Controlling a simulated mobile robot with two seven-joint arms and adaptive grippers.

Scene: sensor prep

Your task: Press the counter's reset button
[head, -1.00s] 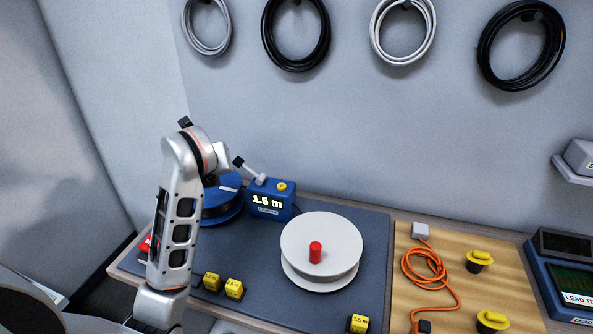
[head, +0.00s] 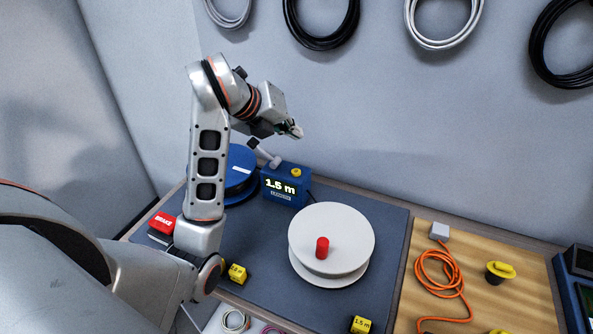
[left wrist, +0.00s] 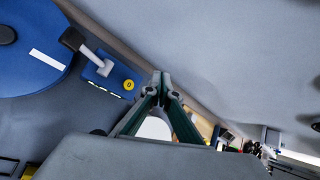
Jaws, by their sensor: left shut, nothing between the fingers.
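The counter (head: 272,197) is a small blue box with a lit display reading "1.5 m". It stands at the back of the dark mat. A round yellow button (head: 296,173) sits on its top, and a grey lever joins its left side. In the left wrist view the counter (left wrist: 113,78) and its yellow button (left wrist: 128,84) lie left of my fingertips. My left gripper (head: 296,131) is shut and empty, above the counter and apart from the button. The shut fingertips (left wrist: 160,80) show in the left wrist view. My right gripper is not in view.
A blue reel (head: 240,165) stands left of the counter. A white spool (head: 345,225) with a red peg is in front of it on the mat. A red brake block (head: 163,222), yellow tags and an orange cable (head: 433,275) lie around. Coiled cables hang on the wall.

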